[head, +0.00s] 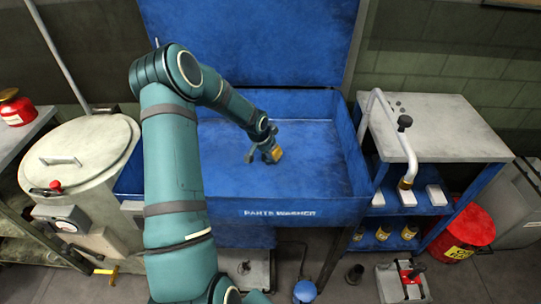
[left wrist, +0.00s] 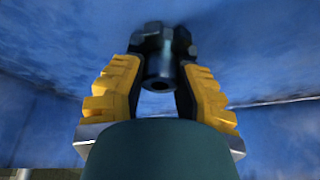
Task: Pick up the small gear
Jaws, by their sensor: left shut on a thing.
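The small gear (left wrist: 159,68) is dark metal with a round hub and a hole in its end, seen in the left wrist view. My left gripper (left wrist: 160,78) has its yellow-padded fingers shut on the gear, one on each side. In the head view my left gripper (head: 264,154) is over the blue basin of the parts washer (head: 318,182), inside its walls. The gear cannot be made out clearly in the head view. I cannot tell whether the gear touches the basin floor. My right gripper is not in view.
The basin's raised blue lid (head: 250,40) stands behind. A grey drum (head: 95,140) is at the left. A white bent pipe (head: 402,140) and a grey-topped blue shelf unit (head: 440,125) stand at the right, with a red can (head: 468,225) beside it. The basin around the gripper looks clear.

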